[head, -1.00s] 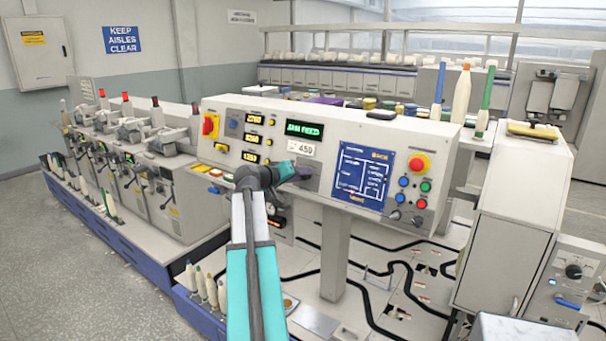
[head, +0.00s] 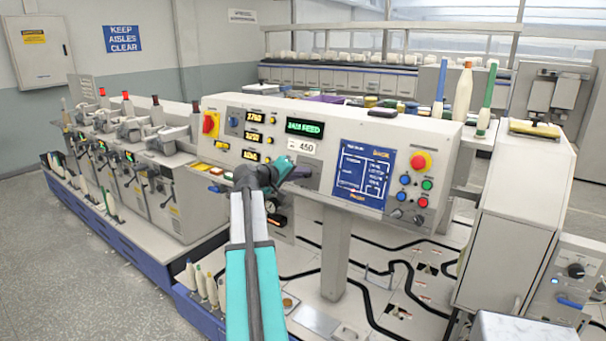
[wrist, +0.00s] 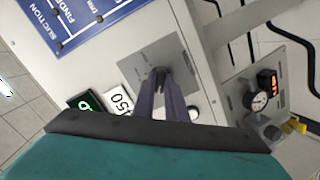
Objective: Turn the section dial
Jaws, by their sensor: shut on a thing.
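The section dial (wrist: 161,71) is a small dark knob on a grey square plate (wrist: 138,67) on the slanted panel. My gripper (wrist: 162,80) is shut on the dial, its two dark fingers meeting around it in the wrist view. The fingers hide most of the dial. In the head view my gripper (head: 300,172) reaches the panel below the "450" label (head: 302,147), and my arm hides part of the panel's lower edge.
The control panel (head: 262,185) carries a green display (head: 311,128), a blue diagram (head: 362,175), a red button (head: 421,161) and smaller buttons. A gauge (wrist: 259,100) sits on a lower box. Bobbins on spindles (head: 465,90) stand at the panel's right.

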